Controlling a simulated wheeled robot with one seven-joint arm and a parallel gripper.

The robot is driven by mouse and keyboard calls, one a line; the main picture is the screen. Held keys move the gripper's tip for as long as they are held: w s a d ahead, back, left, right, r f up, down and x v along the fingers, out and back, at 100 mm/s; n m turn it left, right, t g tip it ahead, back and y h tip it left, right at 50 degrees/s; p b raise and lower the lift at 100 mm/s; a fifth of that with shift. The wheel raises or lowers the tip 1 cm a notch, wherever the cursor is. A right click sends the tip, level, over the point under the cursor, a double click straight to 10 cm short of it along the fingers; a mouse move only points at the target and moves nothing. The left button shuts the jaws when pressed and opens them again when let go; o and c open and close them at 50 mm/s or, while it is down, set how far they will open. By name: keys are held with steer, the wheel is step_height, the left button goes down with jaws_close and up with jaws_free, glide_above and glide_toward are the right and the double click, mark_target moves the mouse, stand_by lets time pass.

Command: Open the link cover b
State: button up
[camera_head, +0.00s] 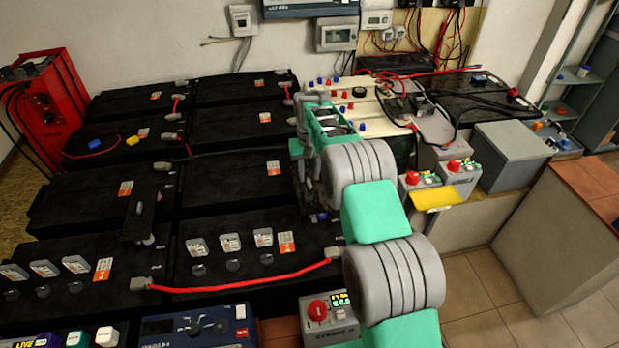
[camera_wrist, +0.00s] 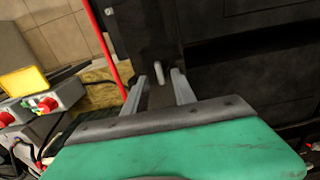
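In the wrist view, my gripper (camera_wrist: 160,77) is open, its two grey fingers apart. A small pale upright peg or handle (camera_wrist: 158,70) shows between the fingertips, on a dark narrow plate (camera_wrist: 158,50) that looks like a link cover; I see no letter on it. Whether a finger touches the peg I cannot tell. In the head view, my teal hand (camera_head: 326,122) is over the right side of the black batteries, and the arm hides most of what lies under it. Another dark cover-like plate (camera_head: 140,217) bridges two batteries at the left, with no readable letter.
A red cable (camera_head: 240,285) links the front batteries. A red charger (camera_head: 45,105) stands at the far left. Grey boxes with red knobs (camera_head: 420,182) and a yellow plate (camera_head: 436,198) are right of my arm. Open tiled floor (camera_head: 480,290) lies at the right front.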

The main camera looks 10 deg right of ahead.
mark_target(309, 189)
steer(key=shift+f, duration=1.35)
steer(key=shift+c, duration=0.5)
jaws_close()
